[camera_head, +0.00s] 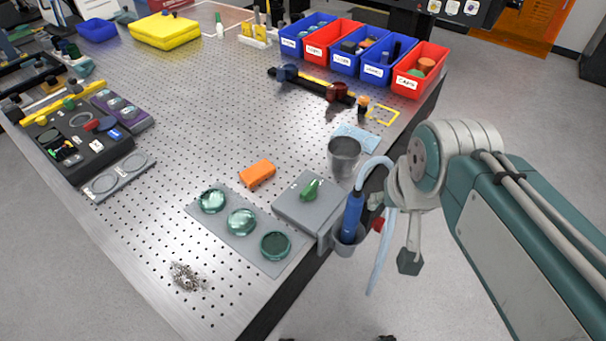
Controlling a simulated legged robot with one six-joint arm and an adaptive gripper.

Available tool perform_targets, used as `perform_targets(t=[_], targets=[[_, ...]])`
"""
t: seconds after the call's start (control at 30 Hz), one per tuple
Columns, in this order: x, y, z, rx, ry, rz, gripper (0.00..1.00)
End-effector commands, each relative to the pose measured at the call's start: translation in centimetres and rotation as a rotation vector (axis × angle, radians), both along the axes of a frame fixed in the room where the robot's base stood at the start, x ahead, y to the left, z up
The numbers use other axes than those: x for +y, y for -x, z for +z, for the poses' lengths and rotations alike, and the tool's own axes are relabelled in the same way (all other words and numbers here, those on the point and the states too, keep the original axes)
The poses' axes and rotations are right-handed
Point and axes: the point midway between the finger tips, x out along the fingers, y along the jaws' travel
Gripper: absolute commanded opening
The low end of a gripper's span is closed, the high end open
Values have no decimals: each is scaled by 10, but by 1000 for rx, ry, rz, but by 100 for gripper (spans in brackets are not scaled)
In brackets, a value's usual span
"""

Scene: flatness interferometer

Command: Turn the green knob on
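The green knob (310,189) sits on top of a grey box (290,207) near the right edge of the perforated metal table. Its handle points toward the upper right of the picture. My gripper (409,258) hangs at the end of my arm, to the right of the box and beyond the table's edge. It is apart from the knob. One dark fingertip shows clearly; the other finger cannot be made out, so its opening is unclear. I see nothing held in it.
A blue-handled tool (352,217) with a pale hose stands in a grey holder (348,243) between box and gripper. A metal cup (344,156) stands behind the box. An orange block (257,173) and a plate with green glass discs (240,222) lie to the left.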

Motion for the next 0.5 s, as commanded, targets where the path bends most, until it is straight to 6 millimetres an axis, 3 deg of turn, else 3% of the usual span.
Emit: perform_targets(t=[0.37,0.5], targets=[[20,-38,4,98,-52,-108,57],[34,-62,2,158,-76,-178,57]])
